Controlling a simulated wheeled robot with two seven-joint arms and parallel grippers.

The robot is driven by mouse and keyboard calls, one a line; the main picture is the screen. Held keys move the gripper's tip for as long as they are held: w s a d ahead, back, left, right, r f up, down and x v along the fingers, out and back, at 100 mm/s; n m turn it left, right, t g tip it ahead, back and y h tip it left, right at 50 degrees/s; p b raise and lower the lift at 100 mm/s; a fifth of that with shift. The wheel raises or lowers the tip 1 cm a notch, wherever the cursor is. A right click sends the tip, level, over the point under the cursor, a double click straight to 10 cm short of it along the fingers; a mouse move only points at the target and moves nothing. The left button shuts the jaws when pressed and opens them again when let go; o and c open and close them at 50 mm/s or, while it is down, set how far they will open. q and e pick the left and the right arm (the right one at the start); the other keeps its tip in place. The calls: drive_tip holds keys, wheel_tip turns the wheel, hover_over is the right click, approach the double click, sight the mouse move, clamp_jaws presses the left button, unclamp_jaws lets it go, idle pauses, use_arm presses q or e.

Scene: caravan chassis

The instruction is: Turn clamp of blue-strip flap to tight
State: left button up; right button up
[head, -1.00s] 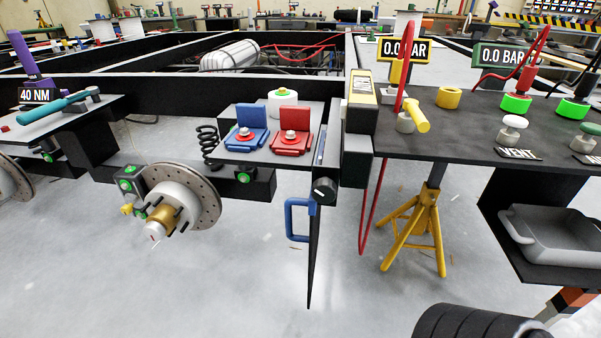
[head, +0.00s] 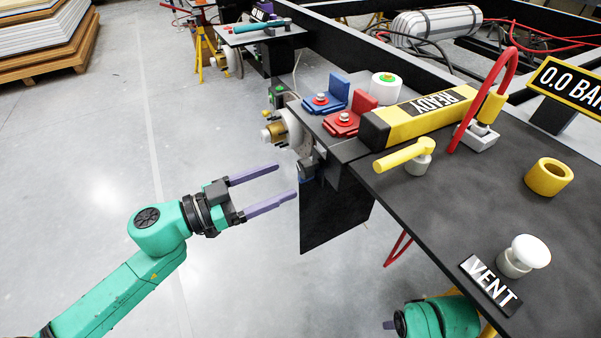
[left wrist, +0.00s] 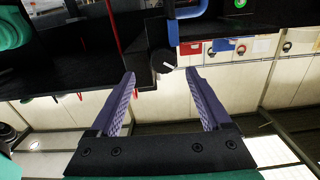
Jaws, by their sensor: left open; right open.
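The clamp is a round dark knob (left wrist: 163,61) with a white pointer line, seen in the left wrist view just beyond and between the fingertips. A blue bracket (left wrist: 173,32) is beside it. In the head view a black flap panel (head: 338,218) hangs below the bench edge, with a small bluish-grey part at its upper left corner; the knob's face is not clear there. My left gripper (head: 286,181) is open and empty, left of that corner, and its fingers show in the left wrist view (left wrist: 161,78).
A blue block (head: 338,92) and a red block (head: 352,118) stand on the plate above. A yellow unit marked READY (head: 425,115), a yellow lever (head: 405,153) and a white VENT knob (head: 524,255) are on the bench.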

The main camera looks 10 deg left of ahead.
sight(300, 170)
use_arm(q)
drive_tip(key=x, duration=0.5)
drive_tip(key=shift+w+a, duration=0.2)
drive_tip(key=shift+w, duration=0.15)
drive_tip(key=shift+w+d, duration=0.1)
drive_tip(key=shift+d, duration=0.2)
drive_tip(key=shift+f, duration=0.1)
use_arm(e)
drive_tip(key=shift+w+a+f, duration=0.1)
drive_tip(key=shift+a, duration=0.15)
use_arm(q)
drive_tip(key=shift+c, duration=0.4)
clamp_jaws()
